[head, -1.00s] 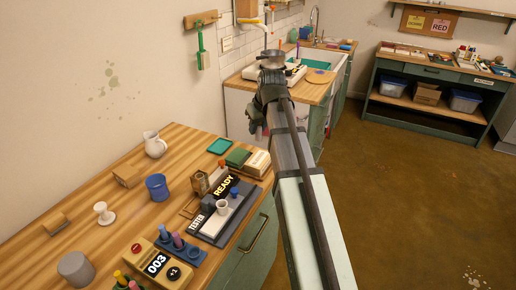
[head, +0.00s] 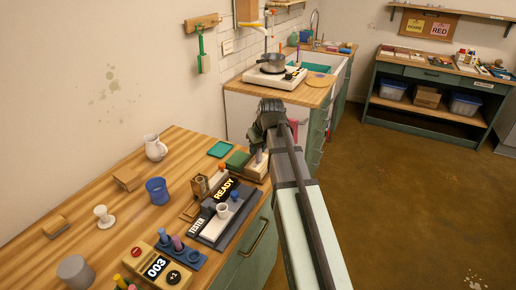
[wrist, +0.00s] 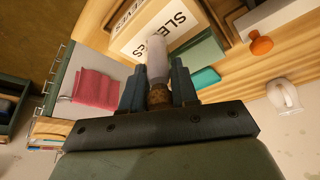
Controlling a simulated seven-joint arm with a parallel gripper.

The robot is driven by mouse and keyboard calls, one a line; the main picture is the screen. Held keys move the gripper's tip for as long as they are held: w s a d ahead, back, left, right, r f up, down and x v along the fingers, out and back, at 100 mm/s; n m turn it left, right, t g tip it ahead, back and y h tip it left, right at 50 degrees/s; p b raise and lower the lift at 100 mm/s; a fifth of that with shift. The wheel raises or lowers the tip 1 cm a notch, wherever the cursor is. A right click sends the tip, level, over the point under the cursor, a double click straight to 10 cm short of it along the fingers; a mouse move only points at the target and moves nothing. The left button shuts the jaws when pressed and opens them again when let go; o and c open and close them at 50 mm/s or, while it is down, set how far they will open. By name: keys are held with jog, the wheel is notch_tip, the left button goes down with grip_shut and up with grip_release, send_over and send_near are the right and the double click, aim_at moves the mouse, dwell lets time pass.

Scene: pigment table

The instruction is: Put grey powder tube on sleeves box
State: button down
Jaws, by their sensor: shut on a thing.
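The grey powder tube (wrist: 157,60) is pale grey with a brown cork end (wrist: 159,96); my gripper (wrist: 158,84) is shut on it, one finger on each side. The sleeves box (wrist: 131,42), with a white lettered label, lies beyond the tube's far end in the wrist view. In the head view my gripper (head: 266,128) is above the sleeves box (head: 262,176) at the wooden table's right edge. The tube (head: 259,158) hangs down there, partly hidden. I cannot tell whether it touches the box.
A green block (head: 238,159) stands beside the box, with a teal tray (head: 220,149) behind. A blue cup (head: 157,190) and white jug (head: 154,147) stand farther left.

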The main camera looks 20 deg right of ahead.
jog(key=shift+f, duration=0.1)
jog(key=c, duration=0.8)
grip_release()
jog(key=shift+c, duration=0.2)
jog(key=v, duration=1.2)
